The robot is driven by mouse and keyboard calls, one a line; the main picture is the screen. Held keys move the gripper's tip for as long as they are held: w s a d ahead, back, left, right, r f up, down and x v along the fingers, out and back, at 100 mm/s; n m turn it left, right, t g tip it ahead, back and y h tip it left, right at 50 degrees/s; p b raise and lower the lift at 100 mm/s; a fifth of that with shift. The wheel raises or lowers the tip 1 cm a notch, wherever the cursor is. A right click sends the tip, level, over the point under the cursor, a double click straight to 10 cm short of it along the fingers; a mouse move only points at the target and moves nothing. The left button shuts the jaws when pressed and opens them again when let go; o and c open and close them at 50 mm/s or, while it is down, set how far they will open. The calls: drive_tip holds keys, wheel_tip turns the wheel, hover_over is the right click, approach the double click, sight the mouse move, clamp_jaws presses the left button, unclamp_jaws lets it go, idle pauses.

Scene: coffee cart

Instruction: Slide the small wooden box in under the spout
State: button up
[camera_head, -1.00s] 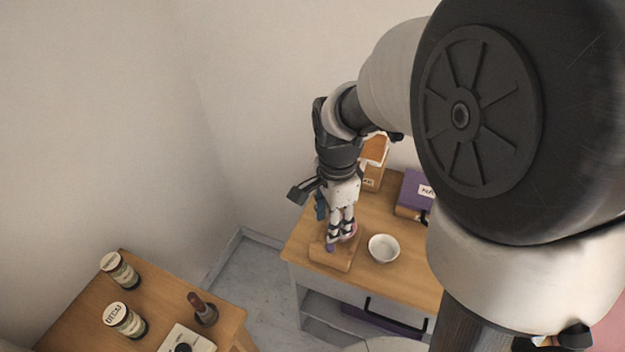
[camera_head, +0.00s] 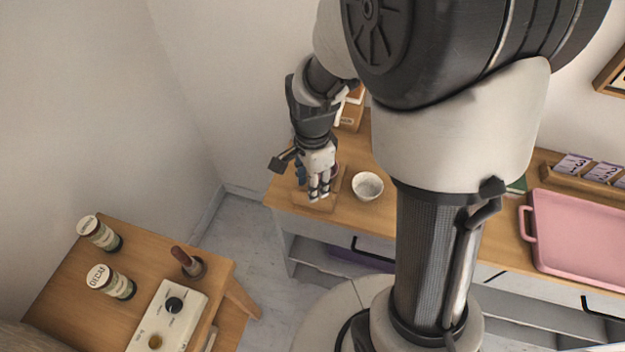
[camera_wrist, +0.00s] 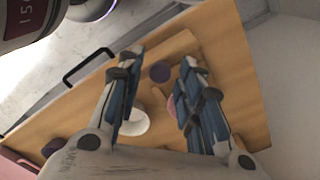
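A small wooden box (camera_head: 311,204) sits near the front left corner of the wooden-topped cart. My gripper (camera_head: 319,197) points down at it, its fingertips at or just above the box top. In the wrist view the two blue-padded fingers of my gripper (camera_wrist: 163,68) stand apart, with a dark purple round thing (camera_wrist: 159,72) and wood showing between them. I cannot tell whether the fingers touch the box. A pink round thing (camera_wrist: 176,106) lies partly behind one finger. I cannot make out a spout in either view.
A white bowl (camera_head: 367,186) stands close to the right of the box. A pink tray (camera_head: 580,235) lies farther right. A separate wooden table (camera_head: 70,290) at lower left holds jars (camera_head: 110,282) and a white device (camera_head: 170,318). A wall is behind the cart.

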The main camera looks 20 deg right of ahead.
clamp_jaws()
idle(0.5)
drive_tip(key=w+d+p, duration=0.3)
drive_tip(key=w+d, duration=0.4)
drive_tip(key=w, duration=0.3)
drive_tip(key=shift+d, duration=0.15)
drive_tip(key=shift+r, duration=0.1)
drive_tip(key=shift+o, duration=0.4)
unclamp_jaws()
drive_tip(key=shift+w+d, duration=0.1)
drive_tip(key=shift+w, duration=0.05)
drive_tip(key=shift+o, duration=0.7)
